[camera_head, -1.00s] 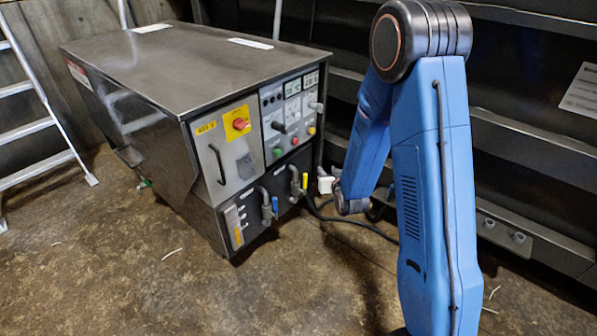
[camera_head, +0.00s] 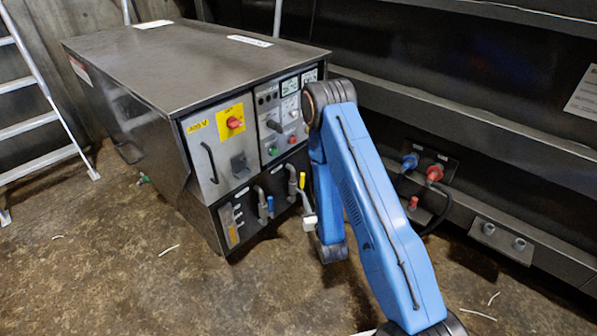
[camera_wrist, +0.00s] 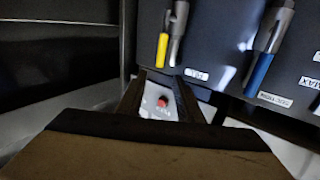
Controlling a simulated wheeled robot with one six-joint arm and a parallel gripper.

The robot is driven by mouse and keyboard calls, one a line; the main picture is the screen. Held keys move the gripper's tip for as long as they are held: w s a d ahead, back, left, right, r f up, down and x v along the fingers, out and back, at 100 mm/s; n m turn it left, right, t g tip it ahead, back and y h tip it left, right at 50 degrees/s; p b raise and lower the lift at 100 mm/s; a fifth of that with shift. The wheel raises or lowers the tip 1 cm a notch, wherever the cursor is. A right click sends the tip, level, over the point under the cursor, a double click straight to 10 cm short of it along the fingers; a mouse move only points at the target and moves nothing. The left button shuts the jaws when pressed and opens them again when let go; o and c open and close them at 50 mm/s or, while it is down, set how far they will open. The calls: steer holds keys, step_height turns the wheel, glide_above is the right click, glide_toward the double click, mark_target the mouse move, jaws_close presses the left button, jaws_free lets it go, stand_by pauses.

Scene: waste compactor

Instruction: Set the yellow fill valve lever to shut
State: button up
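The yellow lever (camera_head: 302,180) is on the lower dark panel of the compactor's front, beside a grey pipe (camera_head: 291,178). Its yellow handle looks roughly upright, in line with the pipe. The yellow lever also shows in the wrist view (camera_wrist: 163,49), just beyond my fingertips and lying along its pipe. My gripper (camera_wrist: 161,76) is open and empty, its two dark fingers apart, with no visible contact with the lever. In the head view my arm's end is low, just right of the lever, and my fingers cannot be made out there.
A blue lever (camera_head: 270,206) on another pipe is left of the yellow one; it also shows in the wrist view (camera_wrist: 259,74). A red button (camera_head: 293,139) is above. Red and blue connectors (camera_head: 433,173) are on the wall at right.

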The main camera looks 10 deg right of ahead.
steer(key=w, duration=1.7)
steer(key=shift+w+a, duration=0.2)
steer(key=shift+a, duration=0.15)
steer(key=shift+c, duration=0.6)
jaws_close()
